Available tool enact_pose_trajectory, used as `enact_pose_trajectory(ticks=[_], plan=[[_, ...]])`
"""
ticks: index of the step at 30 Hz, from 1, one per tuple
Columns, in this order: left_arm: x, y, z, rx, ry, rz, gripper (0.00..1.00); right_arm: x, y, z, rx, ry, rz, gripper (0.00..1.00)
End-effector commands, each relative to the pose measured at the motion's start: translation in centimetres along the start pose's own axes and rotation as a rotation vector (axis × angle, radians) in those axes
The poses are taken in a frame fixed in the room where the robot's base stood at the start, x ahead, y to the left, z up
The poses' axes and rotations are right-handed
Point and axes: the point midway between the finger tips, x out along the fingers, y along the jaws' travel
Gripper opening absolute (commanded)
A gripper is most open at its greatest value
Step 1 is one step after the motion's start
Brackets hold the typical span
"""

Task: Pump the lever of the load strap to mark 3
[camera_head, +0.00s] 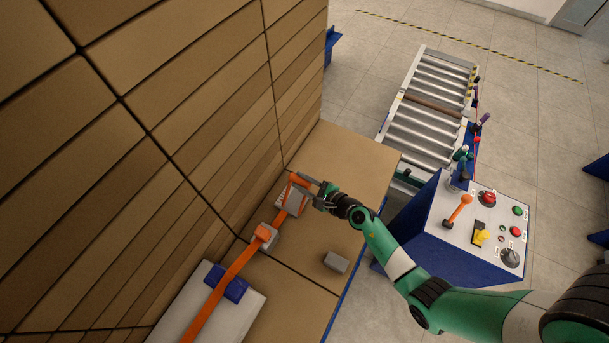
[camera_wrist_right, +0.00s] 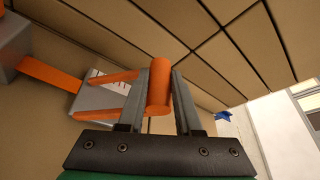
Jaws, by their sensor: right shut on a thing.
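The load strap (camera_head: 212,302) is an orange band on cardboard boxes, running up to a grey ratchet (camera_head: 290,203) with a white marked scale. Its orange lever (camera_head: 299,179) ends in a round grip, which shows in the right wrist view (camera_wrist_right: 160,82) between two grey fingers. My right gripper (camera_head: 322,194) is shut on that grip, just right of the ratchet. The ratchet body (camera_wrist_right: 98,98) is left of the fingers in the wrist view. The scale is too small to read and partly hidden by the lever arms. My left gripper is not in view.
Tall stacked boxes (camera_head: 190,110) form a wall close left of the strap. A grey block (camera_head: 336,262) lies on the box top (camera_head: 365,165). A blue control console (camera_head: 425,225) with an orange lever and a roller conveyor (camera_head: 425,105) stand to the right.

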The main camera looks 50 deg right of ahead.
Motion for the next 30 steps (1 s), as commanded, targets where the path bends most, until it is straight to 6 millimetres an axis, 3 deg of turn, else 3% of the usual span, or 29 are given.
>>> enact_pose_trajectory(ticks=[21,22,26,30], plan=[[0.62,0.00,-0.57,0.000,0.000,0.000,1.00,-0.32,0.75,0.89,0.011,-0.003,0.007,0.00],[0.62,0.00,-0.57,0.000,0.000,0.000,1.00,-0.32,0.75,0.89,0.011,-0.002,0.007,0.37],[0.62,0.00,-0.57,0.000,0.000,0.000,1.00,-0.32,0.72,0.87,0.009,-0.002,0.006,0.60],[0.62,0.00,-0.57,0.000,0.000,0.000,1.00,-0.32,0.67,0.87,0.008,-0.002,0.004,0.63]])
